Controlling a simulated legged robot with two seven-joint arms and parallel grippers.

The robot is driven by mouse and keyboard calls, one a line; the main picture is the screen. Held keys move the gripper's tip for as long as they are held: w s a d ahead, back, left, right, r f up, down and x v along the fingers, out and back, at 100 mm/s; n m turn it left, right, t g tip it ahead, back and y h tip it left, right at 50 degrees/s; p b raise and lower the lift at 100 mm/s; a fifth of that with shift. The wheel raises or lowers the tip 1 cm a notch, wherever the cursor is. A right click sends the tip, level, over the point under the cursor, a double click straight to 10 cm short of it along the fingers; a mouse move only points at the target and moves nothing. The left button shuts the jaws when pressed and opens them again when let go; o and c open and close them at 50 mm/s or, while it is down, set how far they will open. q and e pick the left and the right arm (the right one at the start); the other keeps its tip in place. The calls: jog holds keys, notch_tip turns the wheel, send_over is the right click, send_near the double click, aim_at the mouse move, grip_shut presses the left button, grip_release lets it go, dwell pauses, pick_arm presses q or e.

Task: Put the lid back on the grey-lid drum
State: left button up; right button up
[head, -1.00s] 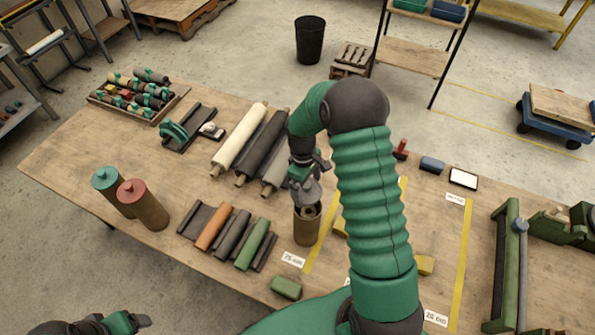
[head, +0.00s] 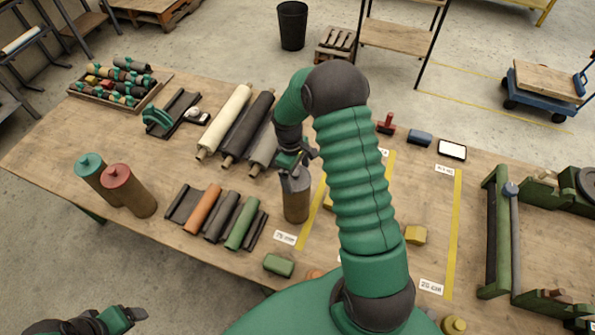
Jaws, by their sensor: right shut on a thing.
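The grey-lid drum (head: 296,207) is a brown cylinder standing upright on the wooden table (head: 150,230), right of the sheet rolls. The grey lid (head: 297,182) is at the drum's top and covers its opening from this view. I cannot tell whether it is fully seated. My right gripper (head: 295,163) is directly above the drum, shut on the lid, with its fingers partly hidden. My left gripper (head: 132,315) is at the bottom left, off the table's near edge and away from the drum; its jaw opening is unclear.
A teal-lid drum (head: 92,175) and a red-lid drum (head: 130,190) stand at the left. Several short rolls (head: 215,215) lie left of the grey-lid drum, and long rolls (head: 224,120) lie behind. A green block (head: 278,265) is in front.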

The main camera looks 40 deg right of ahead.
jog(key=shift+s+a, duration=0.1)
jog(key=shift+a, duration=0.2)
jog(key=shift+w+d+f, duration=0.15)
jog(key=shift+w+d, duration=0.2)
jog(key=shift+d+f, duration=0.1)
jog(key=shift+d, duration=0.2)
jog(key=shift+s+d, duration=0.2)
jog(key=shift+d, duration=0.15)
jog(key=shift+a, duration=0.15)
pick_arm(q)
jog(key=shift+w+a, duration=0.2)
jog(key=shift+a, duration=0.15)
pick_arm(e)
jog(key=shift+a, duration=0.3)
